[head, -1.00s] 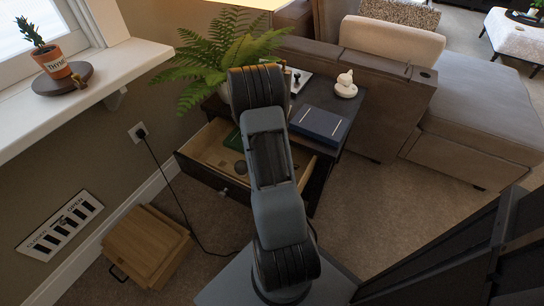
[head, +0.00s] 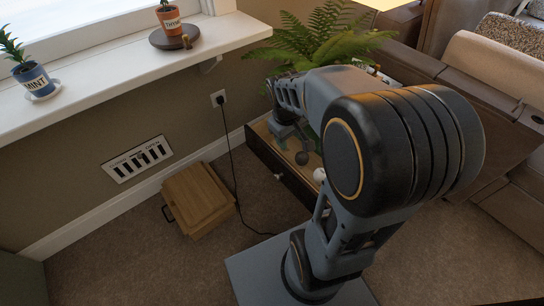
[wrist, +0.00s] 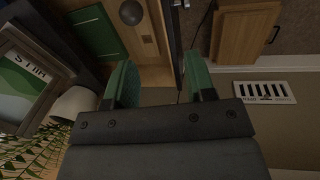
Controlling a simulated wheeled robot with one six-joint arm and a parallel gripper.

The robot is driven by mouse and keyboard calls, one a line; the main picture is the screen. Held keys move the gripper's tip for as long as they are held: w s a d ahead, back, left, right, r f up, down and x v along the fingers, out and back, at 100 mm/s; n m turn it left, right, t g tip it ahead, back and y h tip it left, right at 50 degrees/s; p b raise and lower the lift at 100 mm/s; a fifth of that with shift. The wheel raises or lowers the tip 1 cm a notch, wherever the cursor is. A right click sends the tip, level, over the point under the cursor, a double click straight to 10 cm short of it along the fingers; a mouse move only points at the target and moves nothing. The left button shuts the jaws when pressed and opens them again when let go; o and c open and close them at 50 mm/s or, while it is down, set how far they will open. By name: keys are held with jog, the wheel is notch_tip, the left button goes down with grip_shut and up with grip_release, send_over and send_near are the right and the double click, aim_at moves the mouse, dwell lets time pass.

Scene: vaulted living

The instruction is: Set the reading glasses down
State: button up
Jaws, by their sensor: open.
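I cannot make out the reading glasses in either current view. My gripper (wrist: 161,78) is open, its two green fingers apart with nothing seen between them. In the head view my gripper (head: 285,130) is over the left end of the open drawer (head: 270,160), partly hidden by my arm. In the wrist view the drawer's pale wooden inside (wrist: 154,50) holds a flat green item (wrist: 95,31) and a dark round item (wrist: 131,12).
A fern (head: 320,35) in a white pot (wrist: 73,104) stands beside the drawer. A wooden box (head: 198,197) sits on the carpet, with a cable (head: 232,150) near it. A windowsill (head: 120,75) holds potted plants. My arm hides much of the cabinet top.

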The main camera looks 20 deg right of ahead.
jog(key=s+a+r+m+t+y, duration=0.1)
jog(key=s+a+r+m+t, duration=0.1)
jog(key=s+a, duration=0.4)
jog(key=a+r, duration=0.1)
jog(key=a, duration=0.1)
jog(key=shift+s+a+m+y, duration=0.3)
jog(key=shift+s+a+y, duration=0.05)
jog(key=shift+s+y, duration=0.05)
jog(key=w+d+r+h+p, duration=0.1)
jog(key=d+r+p, duration=0.1)
jog(key=r+p, duration=0.65)
jog(key=w+d+r+p, duration=0.1)
jog(key=d+r+p, duration=0.1)
jog(key=r+p, duration=0.6)
jog(key=s+a+r+t+y+p, duration=0.1)
jog(key=a+r+p, duration=0.3)
jog(key=r+p, duration=0.8)
notch_tip(320, 180, up, 2)
jog(key=shift+s+a, duration=0.15)
jog(key=shift+s, duration=0.45)
